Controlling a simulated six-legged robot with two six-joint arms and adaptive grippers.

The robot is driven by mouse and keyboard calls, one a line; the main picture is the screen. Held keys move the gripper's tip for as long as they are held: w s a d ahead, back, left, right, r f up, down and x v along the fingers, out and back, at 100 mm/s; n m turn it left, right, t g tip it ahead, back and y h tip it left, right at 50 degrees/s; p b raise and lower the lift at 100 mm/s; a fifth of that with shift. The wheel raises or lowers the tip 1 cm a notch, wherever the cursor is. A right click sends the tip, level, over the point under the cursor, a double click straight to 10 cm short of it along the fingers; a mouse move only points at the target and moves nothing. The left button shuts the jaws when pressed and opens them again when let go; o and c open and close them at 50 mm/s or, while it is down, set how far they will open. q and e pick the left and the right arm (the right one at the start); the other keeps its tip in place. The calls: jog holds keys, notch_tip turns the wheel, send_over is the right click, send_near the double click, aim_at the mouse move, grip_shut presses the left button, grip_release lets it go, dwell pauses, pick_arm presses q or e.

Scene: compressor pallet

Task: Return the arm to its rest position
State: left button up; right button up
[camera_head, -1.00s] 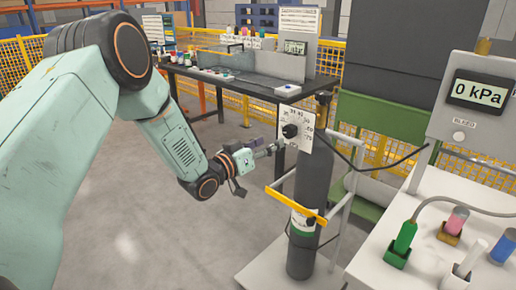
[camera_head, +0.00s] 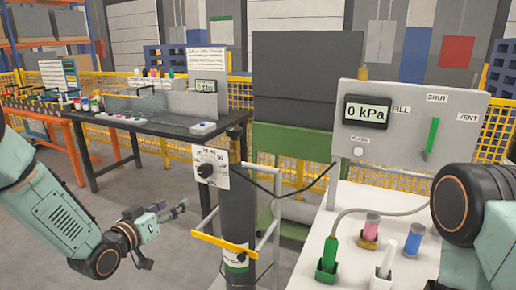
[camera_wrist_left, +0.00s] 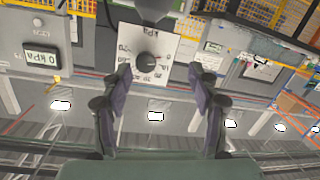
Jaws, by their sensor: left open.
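My left arm comes in from the left in the head view, bent low. Its gripper (camera_head: 176,211) is open and empty, below and left of the black knob (camera_head: 205,170) on the white dial plate (camera_head: 221,163). A gap shows between the gripper and the knob. The plate is fixed at the top of a dark gas cylinder (camera_head: 238,212). In the left wrist view, which is upside down, the two fingers (camera_wrist_left: 160,82) are spread apart. The knob (camera_wrist_left: 149,60) shows beyond them, with nothing between the fingers. My right gripper is not in view.
A black workbench (camera_head: 165,127) stands behind the arm at left. The cylinder's cart has a yellow bar (camera_head: 224,246). At right, a white table (camera_head: 345,225) carries a gauge panel reading 0 kPa (camera_head: 367,111) and small coloured holders. Open floor lies around my left gripper.

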pick_arm(q)
jog(key=s+d+f+n+g+y, duration=0.1)
jog(key=s+d+f+g+y, duration=0.25)
jog(key=s+f+g, duration=1.1)
jog(key=s+f, duration=0.4)
jog(key=s, duration=0.6)
jog(key=s+f+g, duration=0.1)
jog(key=s+f, duration=0.2)
jog(key=s, duration=0.6)
jog(key=s+d+f+y, duration=0.1)
jog(key=s+f, duration=0.3)
jog(key=s, duration=0.6)
jog(key=shift+s+f, duration=0.35)
jog(key=shift+d, duration=0.1)
